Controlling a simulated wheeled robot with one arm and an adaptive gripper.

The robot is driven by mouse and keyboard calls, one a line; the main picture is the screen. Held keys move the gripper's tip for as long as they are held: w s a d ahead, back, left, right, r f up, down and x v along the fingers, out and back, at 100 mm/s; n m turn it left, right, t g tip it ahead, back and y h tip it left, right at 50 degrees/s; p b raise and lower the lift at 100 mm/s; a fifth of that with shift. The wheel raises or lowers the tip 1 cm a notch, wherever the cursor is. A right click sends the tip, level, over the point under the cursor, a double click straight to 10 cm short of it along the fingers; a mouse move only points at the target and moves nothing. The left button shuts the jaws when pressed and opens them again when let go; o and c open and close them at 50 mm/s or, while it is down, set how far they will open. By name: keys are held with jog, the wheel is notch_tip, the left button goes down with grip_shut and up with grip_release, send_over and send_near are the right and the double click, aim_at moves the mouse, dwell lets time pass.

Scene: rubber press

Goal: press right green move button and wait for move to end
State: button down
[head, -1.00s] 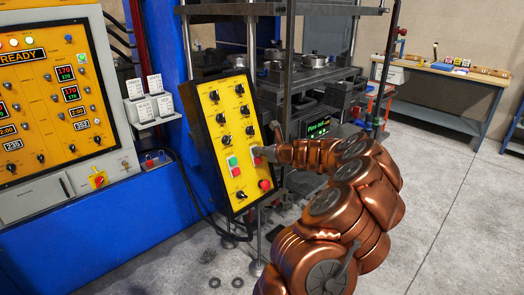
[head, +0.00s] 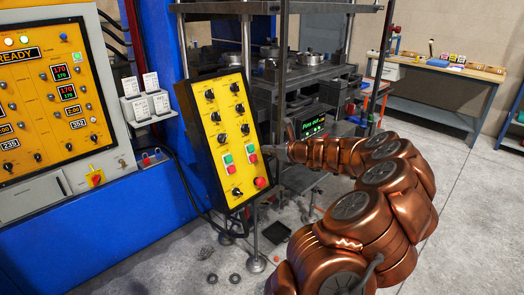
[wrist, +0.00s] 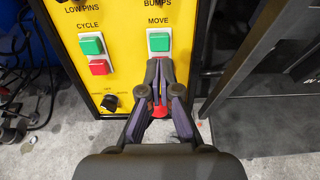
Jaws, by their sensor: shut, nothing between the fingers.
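The right green move button (head: 251,149) is on the yellow control panel (head: 221,122), above a red button. In the wrist view the green button (wrist: 159,41) shows under the label MOVE. My gripper (head: 283,152) is just right of the panel in the head view. In the wrist view its fingertips (wrist: 160,65) are together, empty, just below the green button in the picture. They cover the red button under it. I see no clear contact with the panel.
A second green button (wrist: 91,44) and red button (wrist: 99,67) sit under CYCLE at left. A red knob (head: 259,183) is low on the panel. The press (head: 300,75) with metal parts stands behind. A small display (head: 313,126) shows green text. A workbench (head: 447,75) is at back right.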

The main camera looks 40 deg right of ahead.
jog(key=b+v, duration=0.1)
jog(key=v, duration=0.5)
jog(key=shift+s, duration=0.2)
dwell(0.6)
